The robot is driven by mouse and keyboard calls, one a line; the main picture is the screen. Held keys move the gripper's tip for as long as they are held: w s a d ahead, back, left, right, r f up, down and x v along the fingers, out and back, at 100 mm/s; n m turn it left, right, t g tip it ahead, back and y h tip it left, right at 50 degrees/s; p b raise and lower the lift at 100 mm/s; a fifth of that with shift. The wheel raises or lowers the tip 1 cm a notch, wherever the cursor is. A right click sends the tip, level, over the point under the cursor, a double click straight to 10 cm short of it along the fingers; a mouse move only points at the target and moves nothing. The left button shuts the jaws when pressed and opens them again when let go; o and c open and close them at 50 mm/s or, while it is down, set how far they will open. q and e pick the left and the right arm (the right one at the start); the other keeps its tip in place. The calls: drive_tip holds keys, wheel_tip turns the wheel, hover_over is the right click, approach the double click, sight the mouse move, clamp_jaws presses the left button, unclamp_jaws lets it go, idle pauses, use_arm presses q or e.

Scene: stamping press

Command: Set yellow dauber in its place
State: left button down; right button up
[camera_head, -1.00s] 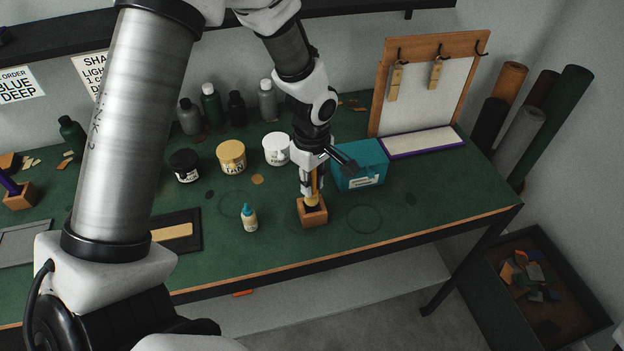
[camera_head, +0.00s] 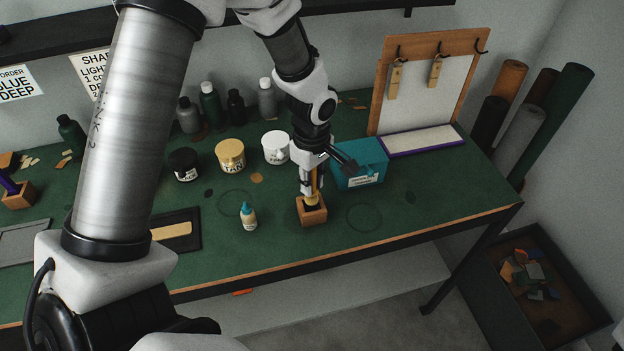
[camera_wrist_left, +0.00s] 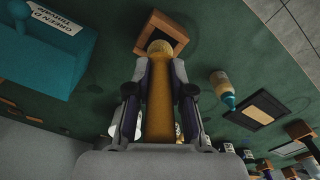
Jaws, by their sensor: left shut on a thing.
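My left gripper (camera_head: 312,186) is shut on the yellow dauber (camera_wrist_left: 159,105) and points down at the table. The dauber has a long yellow handle and a round pale-yellow head at its lower end. A small wooden block (camera_head: 312,216) with a dark opening stands right below the gripper. The dauber's head is at the block's opening; how deep it sits is hard to tell. In the left wrist view the head overlaps the front of the block (camera_wrist_left: 150,46). My right gripper is not in view.
A teal box (camera_head: 362,165) stands close behind the gripper to the right. A small glue-like bottle (camera_head: 248,217) stands left of the block. Several jars, including a yellow-lidded one (camera_head: 230,156), stand behind. A purple-handled tool sits in another wooden block (camera_head: 20,197) far left.

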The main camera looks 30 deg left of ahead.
use_arm(q)
drive_tip(key=shift+f+b, duration=1.85)
drive_tip(key=shift+f, duration=0.65)
drive_tip(key=c, duration=0.9)
unclamp_jaws()
drive_tip(key=shift+c, duration=0.2)
wheel_tip(320, 180, up, 12)
drive_tip(key=shift+r, duration=0.1)
